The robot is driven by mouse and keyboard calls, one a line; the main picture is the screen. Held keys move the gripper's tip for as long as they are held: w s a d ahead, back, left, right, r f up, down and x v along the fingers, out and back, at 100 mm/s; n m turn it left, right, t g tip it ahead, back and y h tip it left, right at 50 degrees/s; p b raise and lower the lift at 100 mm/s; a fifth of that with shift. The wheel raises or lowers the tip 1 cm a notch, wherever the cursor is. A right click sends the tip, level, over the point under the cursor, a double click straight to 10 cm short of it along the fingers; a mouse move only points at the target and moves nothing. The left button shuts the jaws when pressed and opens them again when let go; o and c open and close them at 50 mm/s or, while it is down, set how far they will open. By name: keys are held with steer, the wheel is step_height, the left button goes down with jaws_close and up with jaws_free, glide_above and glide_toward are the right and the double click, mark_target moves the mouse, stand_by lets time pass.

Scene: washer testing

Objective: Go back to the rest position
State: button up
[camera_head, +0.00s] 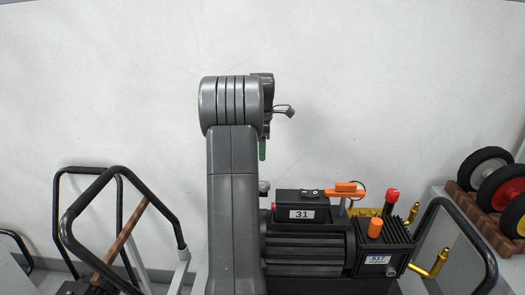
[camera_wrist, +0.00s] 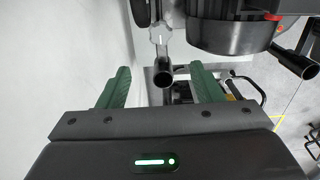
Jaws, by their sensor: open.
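My gripper (camera_wrist: 160,88) shows in the wrist view with its two green fingers spread apart. Nothing is held between them. Beyond the gap are a black-ended tube (camera_wrist: 163,76) and part of a black machine. I cannot tell how far these are from the fingers. In the head view my grey arm stands upright in the middle and hides most of the gripper. Only a green finger (camera_head: 262,150) shows beside the arm, above the black pump (camera_head: 305,245) labelled 31.
The pump has orange and red caps and brass fittings (camera_head: 430,266). Black-handled carts stand at the left (camera_head: 120,225) and right (camera_head: 455,240). A white wall is behind, with clear space above the pump.

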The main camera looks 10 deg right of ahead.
steer(key=shift+f, duration=0.1)
step_height(320, 180, down, 14)
steer(key=shift+r+p, duration=0.1)
steer(key=shift+p, duration=0.5)
